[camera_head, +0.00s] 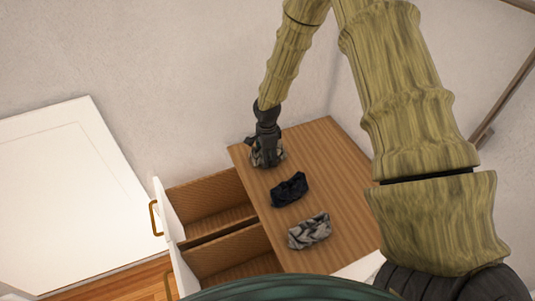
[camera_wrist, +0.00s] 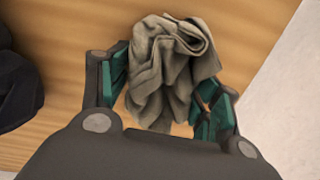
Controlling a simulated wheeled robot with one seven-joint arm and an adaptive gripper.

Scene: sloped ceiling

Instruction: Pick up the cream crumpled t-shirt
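The cream crumpled t-shirt (camera_wrist: 168,75) lies bunched between the two fingers of my gripper (camera_wrist: 165,88) in the wrist view. The fingers stand apart, one on each side of the cloth. Some wood shows between the left finger and the lower part of the cloth; the right finger is against or very near it. In the head view my gripper (camera_head: 267,150) points down at the cabinet top's far left corner, and the t-shirt (camera_head: 277,158) shows partly around it, mostly hidden.
A black crumpled cloth (camera_head: 290,189) and a grey patterned cloth (camera_head: 309,231) lie nearer on the wooden cabinet top (camera_head: 325,165). Two open drawers (camera_head: 212,212) stick out at the left. A wall is behind, and a white panel (camera_head: 70,190) stands at far left.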

